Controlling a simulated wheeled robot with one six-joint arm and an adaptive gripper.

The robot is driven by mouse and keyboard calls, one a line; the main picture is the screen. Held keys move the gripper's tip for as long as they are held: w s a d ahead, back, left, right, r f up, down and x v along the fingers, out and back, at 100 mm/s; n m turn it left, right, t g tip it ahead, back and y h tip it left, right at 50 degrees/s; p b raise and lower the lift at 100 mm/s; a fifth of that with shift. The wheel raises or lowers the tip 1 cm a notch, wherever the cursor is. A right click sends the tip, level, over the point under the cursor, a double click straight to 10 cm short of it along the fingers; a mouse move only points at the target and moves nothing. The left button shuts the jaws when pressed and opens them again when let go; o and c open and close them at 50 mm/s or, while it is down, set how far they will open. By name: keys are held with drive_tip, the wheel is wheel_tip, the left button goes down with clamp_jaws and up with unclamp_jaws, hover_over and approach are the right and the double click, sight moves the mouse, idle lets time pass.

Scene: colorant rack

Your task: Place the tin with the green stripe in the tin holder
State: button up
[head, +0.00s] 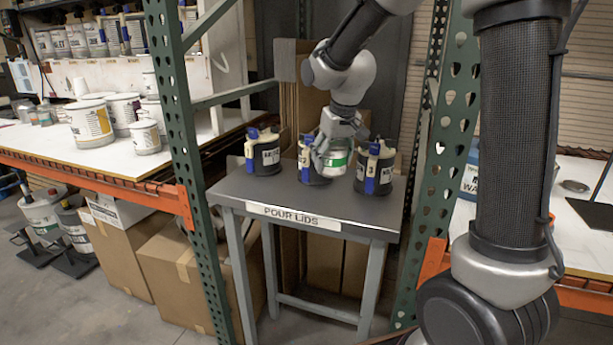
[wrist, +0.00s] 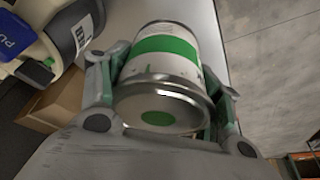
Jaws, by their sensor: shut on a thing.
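The tin with the green stripe (wrist: 166,72) is a small metal can with a white and green label and a green dot on its near end. My gripper (wrist: 168,85) is shut on it, with one finger on each side. In the head view, my gripper (head: 335,143) holds the tin (head: 334,160) over the small grey table, among the pour-lid cans. I cannot tell whether the tin touches the table. I cannot pick out the tin holder in either view.
The table (head: 235,190) bears a "POUR LIDS" label (head: 293,218). Black cans with cream and blue pour lids stand left (head: 263,155), behind-left (head: 310,160) and right (head: 374,170) of the tin. Green rack posts (head: 172,95) flank the table. A white bench (head: 60,150) holds several cans.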

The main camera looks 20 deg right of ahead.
drive_tip(key=shift+w+f, duration=0.1)
drive_tip(key=shift+w, duration=0.15)
drive_tip(key=shift+f, duration=4.65)
drive_tip(key=shift+f, duration=0.15)
drive_tip(key=o, duration=1.9)
drive_tip(key=shift+o, duration=0.2)
